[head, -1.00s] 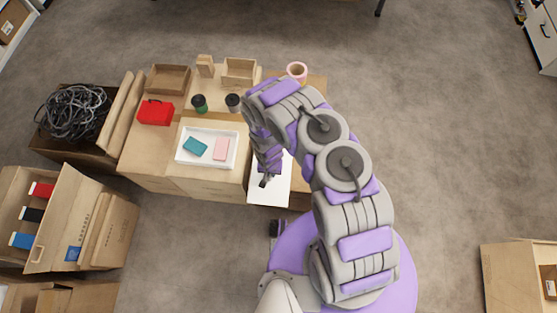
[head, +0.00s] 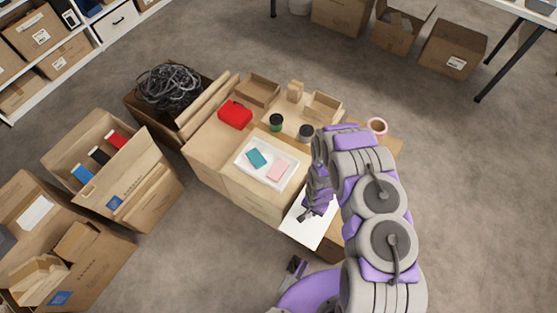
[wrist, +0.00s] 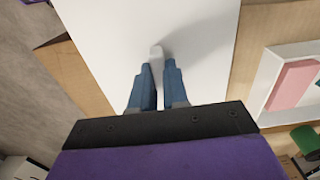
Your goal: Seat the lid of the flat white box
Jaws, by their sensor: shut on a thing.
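The flat white box (head: 240,163) stands open on the wooden cabinet, with a teal item (head: 257,158) and a pink item (head: 277,170) inside. Its white lid (head: 297,222) is a flat panel at the cabinet's front right, beside the box. My gripper (head: 306,215) is over the lid. In the wrist view my gripper (wrist: 158,75) is shut on a small white tab (wrist: 156,52) on the lid (wrist: 200,30). The box's edge shows at the right of the wrist view (wrist: 262,88). My arm hides part of the lid in the head view.
Open cartons (head: 150,200) crowd the left.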

